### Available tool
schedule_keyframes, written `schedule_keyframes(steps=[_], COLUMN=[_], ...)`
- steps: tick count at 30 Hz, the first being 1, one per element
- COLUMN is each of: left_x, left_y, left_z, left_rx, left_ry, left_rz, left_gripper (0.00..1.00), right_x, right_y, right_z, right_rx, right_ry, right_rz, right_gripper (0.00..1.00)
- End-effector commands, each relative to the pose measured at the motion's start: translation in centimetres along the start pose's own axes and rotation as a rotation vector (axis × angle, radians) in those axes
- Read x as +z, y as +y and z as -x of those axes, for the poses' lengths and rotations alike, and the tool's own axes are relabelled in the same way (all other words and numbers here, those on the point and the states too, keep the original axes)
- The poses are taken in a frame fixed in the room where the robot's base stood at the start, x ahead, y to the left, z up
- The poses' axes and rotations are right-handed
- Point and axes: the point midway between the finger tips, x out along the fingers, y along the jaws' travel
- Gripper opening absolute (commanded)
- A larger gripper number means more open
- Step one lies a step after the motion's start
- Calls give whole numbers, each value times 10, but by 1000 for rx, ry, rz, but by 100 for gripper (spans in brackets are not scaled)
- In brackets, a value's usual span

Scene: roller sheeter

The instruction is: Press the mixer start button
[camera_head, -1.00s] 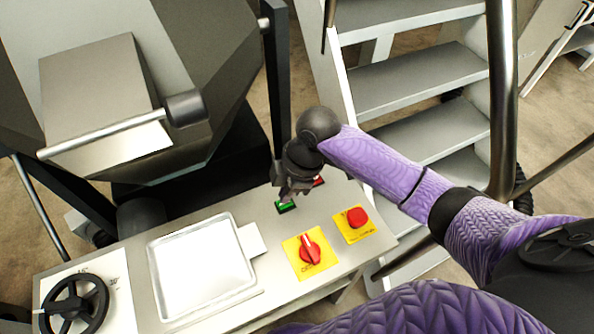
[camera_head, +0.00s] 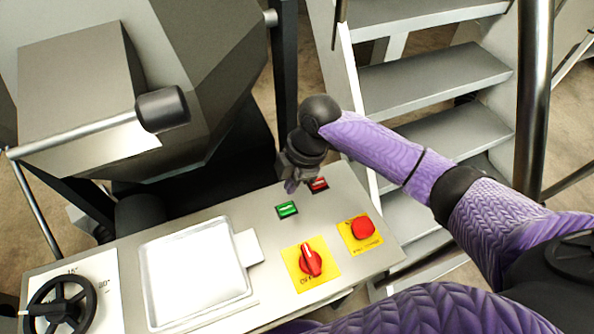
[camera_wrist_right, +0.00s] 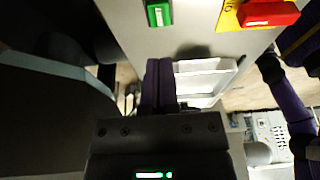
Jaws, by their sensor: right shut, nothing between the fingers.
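The control panel carries a green rectangular button (camera_head: 287,210) and a red rectangular button (camera_head: 318,185) behind it to the right. The labels are too small to read, so I cannot tell which is the mixer start button. My right gripper (camera_head: 291,187) is shut and empty, hanging just behind the green button and left of the red one. In the right wrist view, its closed purple fingers (camera_wrist_right: 157,72) are apart from the green button (camera_wrist_right: 158,14). My left gripper is not in view.
A red rotary switch (camera_head: 311,260) and a red round button (camera_head: 363,228) sit on yellow plates. A white tray (camera_head: 148,281) and a black handwheel (camera_head: 58,307) are on the left.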

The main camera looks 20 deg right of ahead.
Motion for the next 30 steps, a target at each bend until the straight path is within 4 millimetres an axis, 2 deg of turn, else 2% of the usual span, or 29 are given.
schedule_keyframes(steps=[1, 3, 9, 14, 23, 30], left_x=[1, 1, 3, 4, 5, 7], left_y=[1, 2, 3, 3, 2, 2], left_z=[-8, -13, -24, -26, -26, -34], left_rx=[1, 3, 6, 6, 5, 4], left_ry=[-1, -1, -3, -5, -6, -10], left_rz=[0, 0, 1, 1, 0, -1], left_gripper=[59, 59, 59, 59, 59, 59], right_x=[1, 1, 9, 12, 12, 17], right_y=[0, -1, 0, 0, 0, -1], right_z=[-15, -30, -57, -64, -64, -85], right_rx=[-4, -4, -2, 0, 1, -3], right_ry=[1, 1, -1, 0, -1, -1], right_rz=[-2, -1, -1, 0, 0, -1], right_gripper=[0, 0, 0, 0, 0, 0])
